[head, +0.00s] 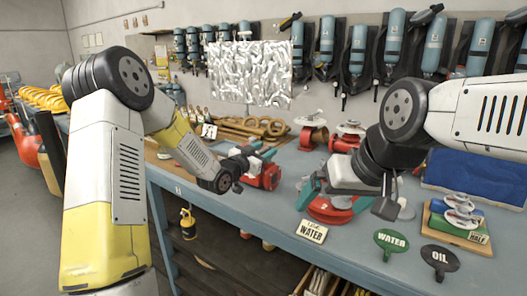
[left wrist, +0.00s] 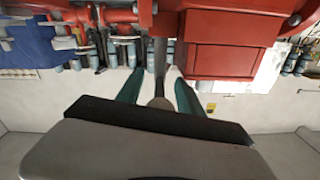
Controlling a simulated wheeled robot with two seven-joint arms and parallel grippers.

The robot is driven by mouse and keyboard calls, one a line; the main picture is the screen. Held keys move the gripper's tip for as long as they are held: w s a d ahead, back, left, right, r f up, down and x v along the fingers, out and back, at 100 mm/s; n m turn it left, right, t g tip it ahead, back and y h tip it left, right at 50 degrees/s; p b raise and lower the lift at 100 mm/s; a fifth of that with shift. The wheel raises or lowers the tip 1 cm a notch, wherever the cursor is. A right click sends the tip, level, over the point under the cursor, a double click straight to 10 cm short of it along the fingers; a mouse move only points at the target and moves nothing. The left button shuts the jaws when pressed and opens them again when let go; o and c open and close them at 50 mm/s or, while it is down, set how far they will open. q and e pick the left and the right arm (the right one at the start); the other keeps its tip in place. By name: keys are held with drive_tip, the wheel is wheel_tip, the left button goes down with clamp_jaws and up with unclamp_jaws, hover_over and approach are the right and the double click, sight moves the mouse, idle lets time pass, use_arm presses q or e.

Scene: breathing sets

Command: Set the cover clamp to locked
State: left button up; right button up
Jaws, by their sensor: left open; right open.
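A red machine (head: 268,177) stands on the blue-grey bench near its left end. My left gripper (head: 256,152), with teal fingers, is at its upper left side. In the left wrist view the open fingers of this gripper (left wrist: 152,78) stand on either side of a dark upright bar (left wrist: 160,60), beside the red body (left wrist: 228,45). I cannot tell whether they touch the bar. I cannot make out which part is the cover clamp or its setting. My right gripper (head: 313,182) is open, above a round red part (head: 328,212); its fingertips are partly hidden.
A small board with metal parts (head: 458,222) and a blue cloth (head: 475,178) lie at right. Red flanged parts (head: 313,133) stand behind. Air cylinders (head: 398,35) hang on the wall.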

use_arm(q)
clamp_jaws()
idle(1.4)
